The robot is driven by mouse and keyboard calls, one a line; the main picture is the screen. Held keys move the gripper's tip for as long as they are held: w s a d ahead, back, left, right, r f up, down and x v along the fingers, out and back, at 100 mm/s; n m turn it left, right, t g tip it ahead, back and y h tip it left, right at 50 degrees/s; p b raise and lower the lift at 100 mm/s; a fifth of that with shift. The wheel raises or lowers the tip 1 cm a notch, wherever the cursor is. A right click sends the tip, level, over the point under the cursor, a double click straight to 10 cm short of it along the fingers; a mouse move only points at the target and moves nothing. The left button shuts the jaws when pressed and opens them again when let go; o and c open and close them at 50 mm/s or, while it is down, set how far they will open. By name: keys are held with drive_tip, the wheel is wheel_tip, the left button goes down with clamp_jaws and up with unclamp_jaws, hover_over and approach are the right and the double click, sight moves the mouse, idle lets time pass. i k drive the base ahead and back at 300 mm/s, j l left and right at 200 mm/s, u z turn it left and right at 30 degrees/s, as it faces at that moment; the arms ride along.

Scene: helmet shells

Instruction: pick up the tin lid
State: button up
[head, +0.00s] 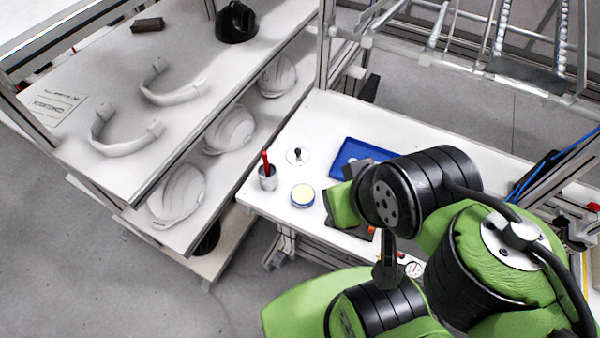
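A flat white disc with a black knob (297,156), which looks like the tin lid, lies on the white table, left of the blue tray. A round tin with a blue side and pale yellow top (302,196) stands just in front of it. The lid is apart from the tin and nothing covers it. My green and black arm reaches over the right part of the table. My gripper's fingers cannot be made out among the arm links, so its opening and any contact are unclear.
A grey cup with a red-handled item (267,176) stands left of the tin. A blue tray (347,155) lies right of the lid, partly behind my arm. A rack (141,181) at left holds white helmet shells. The table (322,111) is clear behind the lid.

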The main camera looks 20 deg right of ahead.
sight(298, 156)
drive_tip(key=i+j+u, duration=0.55)
drive_tip(key=j+u, duration=0.15)
